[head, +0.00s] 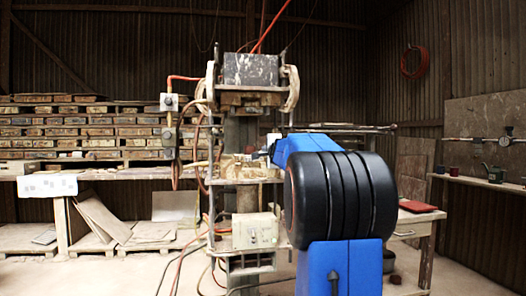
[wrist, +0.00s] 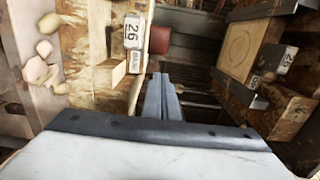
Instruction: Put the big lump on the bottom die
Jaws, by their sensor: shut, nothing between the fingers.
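In the wrist view, my gripper (wrist: 161,80) is shut, with its two grey fingers together and nothing between them. Several pale lumps lie at the upper left; the largest-looking one (wrist: 35,70) is apart from my fingers. A block with a "26" plate (wrist: 132,30) is left of my fingertips, probably the bottom die. A square face with a round outline (wrist: 240,45) is to the right, beside another "26" plate (wrist: 287,60), probably the upper die. In the head view, the press (head: 250,70) stands mid-picture with pale pieces (head: 243,168) on its lower part. My blue arm hides my fingertips there.
A bench (head: 125,172) with stacked boards behind it is at the left. A red flat thing (head: 418,206) lies on a table at the right. Hoses hang around the press.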

